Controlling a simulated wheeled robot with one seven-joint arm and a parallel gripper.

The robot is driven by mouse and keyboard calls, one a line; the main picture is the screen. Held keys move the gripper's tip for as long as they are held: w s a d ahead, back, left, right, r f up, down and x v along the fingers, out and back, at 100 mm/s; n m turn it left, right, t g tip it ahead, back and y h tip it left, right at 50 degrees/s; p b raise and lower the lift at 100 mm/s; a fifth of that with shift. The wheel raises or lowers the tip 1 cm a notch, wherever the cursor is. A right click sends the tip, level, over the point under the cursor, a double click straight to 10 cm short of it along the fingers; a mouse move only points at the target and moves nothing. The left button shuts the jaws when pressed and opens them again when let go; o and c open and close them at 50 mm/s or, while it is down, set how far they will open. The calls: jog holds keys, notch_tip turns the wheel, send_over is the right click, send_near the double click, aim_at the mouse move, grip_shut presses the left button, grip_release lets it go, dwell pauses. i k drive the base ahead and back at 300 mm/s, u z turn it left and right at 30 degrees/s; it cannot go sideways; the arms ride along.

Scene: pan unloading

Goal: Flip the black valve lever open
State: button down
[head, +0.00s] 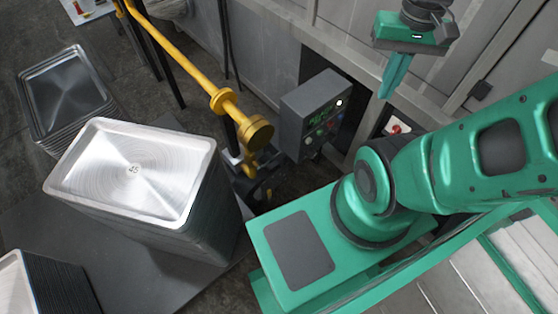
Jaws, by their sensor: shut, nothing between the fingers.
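My gripper (386,94) hangs at the upper right with its green fingers together, pointing down, with nothing between them. It is in front of grey cabinet panels, right of the grey control box. I cannot clearly make out the black valve lever. A yellow pipe (180,53) runs down to a round yellow flange (257,132) at the centre, with a small yellow hooked part (248,169) below it. Dark shapes lie beneath that part, too unclear to name. My gripper is well apart from the pipe, to its upper right.
A grey control box (310,112) with buttons stands right of the flange. A red switch (396,129) is near my arm. Stacked metal pans (205,180) stand at left, with another stack (66,88) behind. Some bare floor shows at upper left.

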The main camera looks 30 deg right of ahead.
aim_at(260, 169)
jog(key=z, duration=2.4)
jog(key=k, duration=0.8)
jog(key=u, duration=2.75)
